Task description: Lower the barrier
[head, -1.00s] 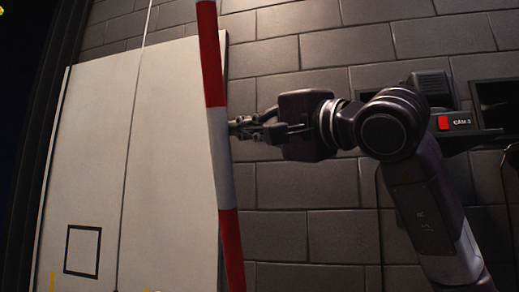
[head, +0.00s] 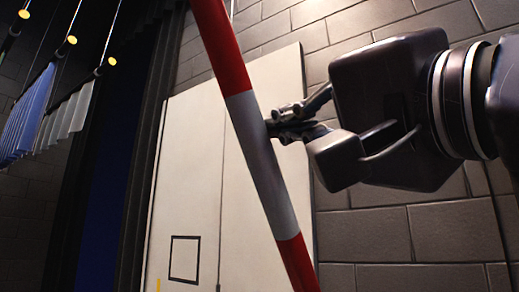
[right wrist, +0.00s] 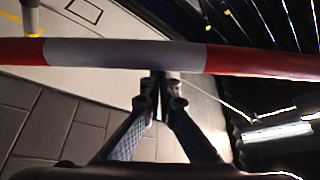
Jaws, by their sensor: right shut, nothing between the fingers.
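The barrier is a red and white striped pole (head: 262,160) that crosses the head view, tilted, its top leaning left. In the right wrist view the pole (right wrist: 120,53) runs across the picture just beyond my fingertips. My right gripper (head: 272,124) is shut and empty. Its fingertips are at the right side of the pole's white band and look to be touching it or very close. In the right wrist view the closed fingers (right wrist: 160,82) meet at the pole's lower edge. My left gripper is not in view. The pole's ends are out of the picture.
A pale double door (head: 190,160) with a black square outline stands behind the pole. A grey block wall (head: 400,235) is behind my right arm. Blue hanging strips (head: 32,112) and small lamps (head: 72,39) are at the far left, where a dark opening shows.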

